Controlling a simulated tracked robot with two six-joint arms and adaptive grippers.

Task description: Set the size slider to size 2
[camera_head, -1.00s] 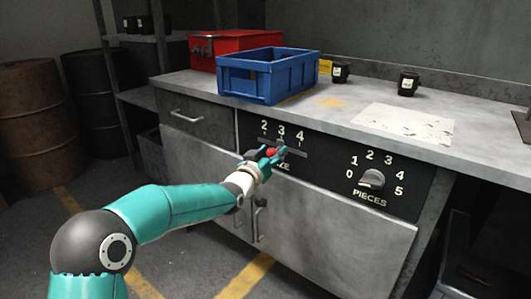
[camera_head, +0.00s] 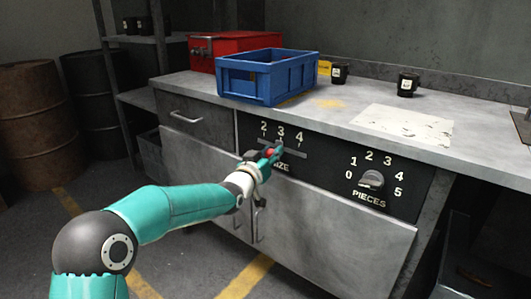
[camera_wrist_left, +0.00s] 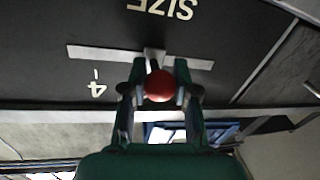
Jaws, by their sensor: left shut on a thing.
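The size slider's red knob (camera_head: 270,153) sits on its stem in the grey slot (camera_head: 297,152) of the black panel, under the numerals 2, 3 and 4. My left gripper (camera_head: 272,154) is shut on the knob. In the left wrist view, the red knob (camera_wrist_left: 160,86) lies between the two fingers of the left gripper (camera_wrist_left: 160,90). There the 4 (camera_wrist_left: 96,90) shows left of the fingers, while 2 and 3 are hidden. The stem is near the middle of the slot, right of the 4; its exact setting is hard to tell. My right gripper is not in view.
The PIECES dial (camera_head: 371,180) is on the same panel, to the right. A blue crate (camera_head: 250,82), a red toolbox (camera_head: 203,52) and black cups (camera_head: 408,85) stand on the bench. Cabinet doors with handles (camera_head: 258,222) are below the panel.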

